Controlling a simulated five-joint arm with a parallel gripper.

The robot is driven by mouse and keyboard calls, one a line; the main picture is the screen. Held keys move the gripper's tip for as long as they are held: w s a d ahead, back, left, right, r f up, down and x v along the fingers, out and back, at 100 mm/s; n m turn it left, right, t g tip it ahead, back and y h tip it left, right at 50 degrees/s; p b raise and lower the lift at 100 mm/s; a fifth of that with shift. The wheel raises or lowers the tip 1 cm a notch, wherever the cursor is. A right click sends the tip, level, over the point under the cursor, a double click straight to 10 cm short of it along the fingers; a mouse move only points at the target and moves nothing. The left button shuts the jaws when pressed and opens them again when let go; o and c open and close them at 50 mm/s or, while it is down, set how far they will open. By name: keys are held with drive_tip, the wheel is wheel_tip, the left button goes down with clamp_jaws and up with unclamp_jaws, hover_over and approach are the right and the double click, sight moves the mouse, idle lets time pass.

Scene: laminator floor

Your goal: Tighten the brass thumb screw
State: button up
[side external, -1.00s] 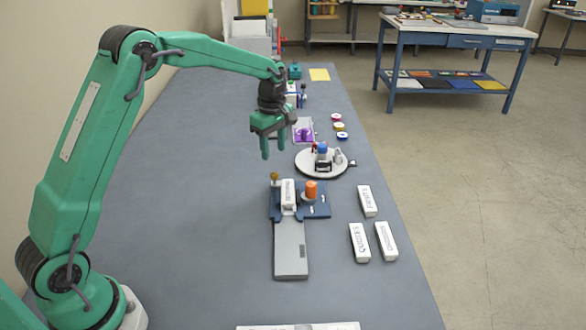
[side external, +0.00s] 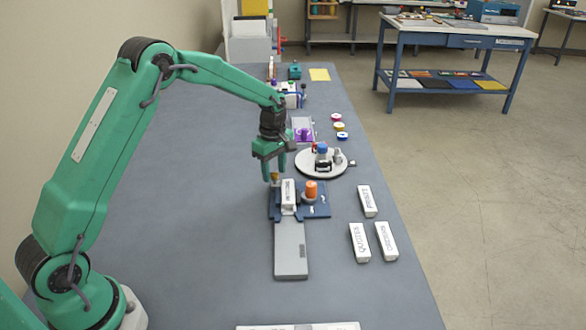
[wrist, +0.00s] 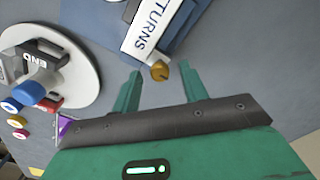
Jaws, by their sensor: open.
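The brass thumb screw (wrist: 160,71) shows in the wrist view at the end of a white label block (wrist: 148,35) on a blue fixture (wrist: 185,22). The block's visible lettering reads TURNS. My gripper (wrist: 160,69) is open, with one finger on each side of the screw in that picture and gaps on both sides. In the side view, my gripper (side external: 273,173) points down over the left back corner of the fixture (side external: 322,207). The screw (side external: 274,178) is mostly hidden there by the fingers. I cannot tell whether the fingertips reach its height.
An orange knob (side external: 311,190) stands on the fixture's right part, and a grey plate (side external: 290,255) extends in front. A round white turntable (side external: 305,169) with small items is behind. Loose white label blocks (side external: 367,200) lie at right. The bench left of the fixture is clear.

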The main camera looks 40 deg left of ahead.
clamp_jaws()
drive_tip(key=shift+m, duration=0.4)
drive_tip(key=m, duration=0.8)
drive_tip(key=shift+m, duration=0.4)
drive_tip(key=m, duration=0.4)
drive_tip(key=shift+m, duration=2.2)
